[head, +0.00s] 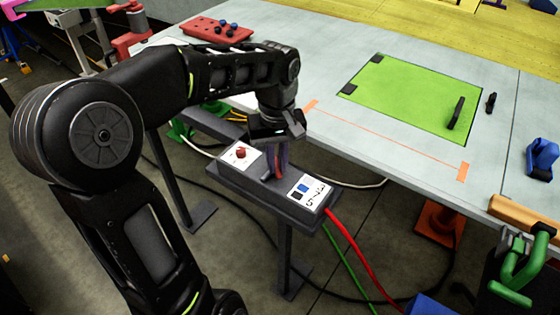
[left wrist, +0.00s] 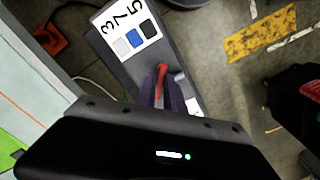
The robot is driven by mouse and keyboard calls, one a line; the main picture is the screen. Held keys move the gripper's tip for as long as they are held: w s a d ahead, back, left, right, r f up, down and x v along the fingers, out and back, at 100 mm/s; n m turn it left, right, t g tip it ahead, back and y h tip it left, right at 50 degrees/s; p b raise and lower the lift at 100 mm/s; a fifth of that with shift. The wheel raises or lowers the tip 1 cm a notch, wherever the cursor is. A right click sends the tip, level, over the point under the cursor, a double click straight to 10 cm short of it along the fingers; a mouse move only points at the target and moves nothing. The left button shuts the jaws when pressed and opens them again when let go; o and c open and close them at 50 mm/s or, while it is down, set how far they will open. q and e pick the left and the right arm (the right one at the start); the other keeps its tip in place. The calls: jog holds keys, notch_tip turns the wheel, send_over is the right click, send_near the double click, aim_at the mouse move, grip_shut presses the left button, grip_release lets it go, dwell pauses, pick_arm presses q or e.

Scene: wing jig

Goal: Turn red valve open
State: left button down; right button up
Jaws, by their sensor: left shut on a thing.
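The red valve handle (left wrist: 161,74) sits on a dark panel box and shows as a narrow red strip between my left gripper's fingers in the left wrist view. My left gripper (head: 278,168) points down at the middle of the panel box (head: 255,190), with its fingers shut on the handle. In the left wrist view the two dark fingers (left wrist: 161,92) are on either side of the handle. The fingers hide most of the valve, so I cannot tell its exact angle. My right gripper is not in view.
The panel box carries a red button (head: 240,153) on a white plate and a label plate (head: 309,192) with numbers. A red hose (head: 350,250) runs from its right end. The grey table (head: 400,170) with a green sheet (head: 415,100) stands behind.

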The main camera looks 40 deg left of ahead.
aim_at(269, 175)
pick_arm(q)
jog(key=m, duration=0.4)
jog(key=shift+s+a+m, duration=0.3)
jog(key=shift+a, duration=0.1)
jog(key=m, duration=0.2)
jog(key=a+m, duration=0.1)
jog(key=m, duration=0.1)
jog(key=shift+s+m, duration=0.1)
jog(key=shift+m, duration=0.3)
jog(key=c, duration=1.4)
grip_release()
jog(key=shift+c, duration=0.2)
notch_tip(269, 175, up, 8)
